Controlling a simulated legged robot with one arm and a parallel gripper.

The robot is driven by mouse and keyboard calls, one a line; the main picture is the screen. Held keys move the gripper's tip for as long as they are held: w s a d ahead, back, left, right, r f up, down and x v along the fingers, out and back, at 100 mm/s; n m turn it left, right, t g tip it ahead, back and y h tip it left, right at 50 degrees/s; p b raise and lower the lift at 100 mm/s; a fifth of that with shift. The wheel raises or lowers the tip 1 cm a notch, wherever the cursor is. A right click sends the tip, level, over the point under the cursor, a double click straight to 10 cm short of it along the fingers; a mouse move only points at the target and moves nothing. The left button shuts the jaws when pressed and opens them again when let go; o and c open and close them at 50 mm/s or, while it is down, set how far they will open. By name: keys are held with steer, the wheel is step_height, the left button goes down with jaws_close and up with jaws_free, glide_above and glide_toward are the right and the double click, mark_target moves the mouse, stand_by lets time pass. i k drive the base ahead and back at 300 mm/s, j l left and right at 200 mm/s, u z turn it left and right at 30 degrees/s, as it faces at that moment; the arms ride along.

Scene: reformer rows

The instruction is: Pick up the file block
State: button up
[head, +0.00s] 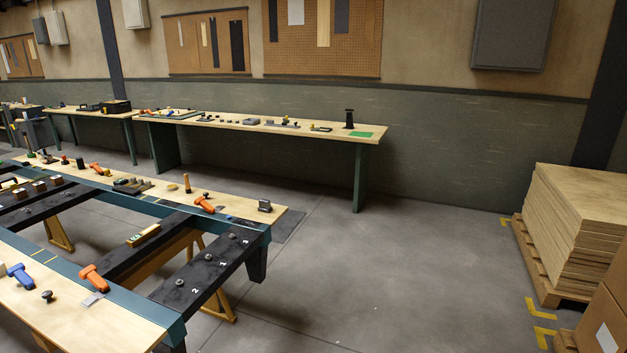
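No object is clearly recognisable as the file block at this size. A small dark grey block (265,206) stands near the right end of the wooden bench strip in the middle of the view. A yellowish wooden block (143,235) lies on a dark crossbar between the two bench strips. I cannot tell whether either is the file block. My gripper is not in view.
A long back bench (290,129) holds small tools, a black upright piece (349,118) and a green patch (361,134). Stacked boards (575,225) stand right. Open floor lies between.

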mark_target(265, 205)
steer(key=i, duration=1.9)
steer(key=i+l+u, duration=0.15)
steer(key=i+u, duration=0.25)
steer(key=i, duration=0.2)
steer(key=i+l+u, duration=0.4)
steer(key=i, duration=0.2)
steer(key=i+l+u, duration=0.4)
steer(key=i, duration=0.15)
